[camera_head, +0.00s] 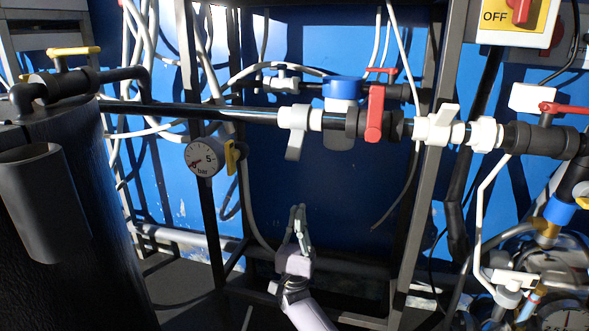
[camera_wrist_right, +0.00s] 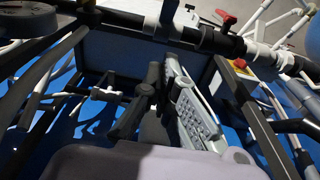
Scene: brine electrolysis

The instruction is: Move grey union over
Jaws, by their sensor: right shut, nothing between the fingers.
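A horizontal pipe line crosses the head view, carrying several dark grey and white fittings. One dark grey union-like fitting (camera_head: 352,123) sits just left of the red valve handle (camera_head: 375,114), and another (camera_head: 516,137) sits farther right, beside a white collar (camera_head: 485,134). I cannot tell for sure which one is the grey union. My right gripper (camera_head: 298,211) is below the pipe, pointing up, shut and empty, and touches no fitting. In the right wrist view its fingers (camera_wrist_right: 166,62) lie together below the pipe. My left gripper is not in view.
A pressure gauge (camera_head: 203,158) hangs left of my right gripper. A large black tank (camera_head: 110,230) stands at the left. A grey frame post (camera_head: 426,170) rises right of the gripper. Hoses and valves crowd the lower right. The blue panel area around the gripper is fairly open.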

